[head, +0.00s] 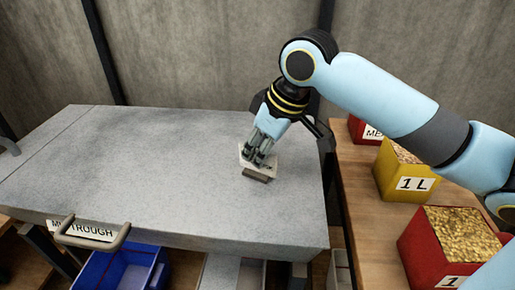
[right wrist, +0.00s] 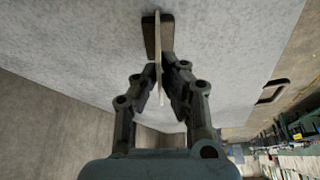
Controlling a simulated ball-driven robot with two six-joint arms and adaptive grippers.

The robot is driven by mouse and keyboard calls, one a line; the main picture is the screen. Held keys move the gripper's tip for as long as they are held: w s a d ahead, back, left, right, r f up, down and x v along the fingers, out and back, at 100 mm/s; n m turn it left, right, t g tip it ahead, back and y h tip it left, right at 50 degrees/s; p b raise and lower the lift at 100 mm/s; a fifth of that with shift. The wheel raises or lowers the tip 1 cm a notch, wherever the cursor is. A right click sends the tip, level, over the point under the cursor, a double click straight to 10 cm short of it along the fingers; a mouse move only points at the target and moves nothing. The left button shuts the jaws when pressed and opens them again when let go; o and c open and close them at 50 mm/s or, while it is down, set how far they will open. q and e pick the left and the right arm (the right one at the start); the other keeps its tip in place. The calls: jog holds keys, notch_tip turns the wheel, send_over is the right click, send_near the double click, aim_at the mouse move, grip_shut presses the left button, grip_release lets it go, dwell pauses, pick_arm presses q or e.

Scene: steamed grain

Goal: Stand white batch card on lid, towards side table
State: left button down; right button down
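The white batch card (head: 246,163) stands upright in a dark brown base (head: 257,178) over the right part of the grey trough lid (head: 140,170). My right gripper (head: 261,154) reaches down from above, with its fingers closed around the card. In the right wrist view the card (right wrist: 158,50) is edge-on between the two fingers, and its base (right wrist: 151,40) lies beyond the fingertips. The base looks at or very near the lid surface; I cannot tell if it touches. My left gripper is not in view.
The wooden side table (head: 350,190) is on the right, past a gap. It holds a red box (head: 360,130), a yellow 1 L box (head: 397,180) and another red box (head: 435,250) of grain. A handle (head: 92,236) is on the lid's front. The lid's left is clear.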

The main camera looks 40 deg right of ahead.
jog(key=c, duration=1.5)
grip_release()
jog(key=shift+f, duration=0.1)
jog(key=p+v, duration=0.3)
jog(key=v, duration=0.9)
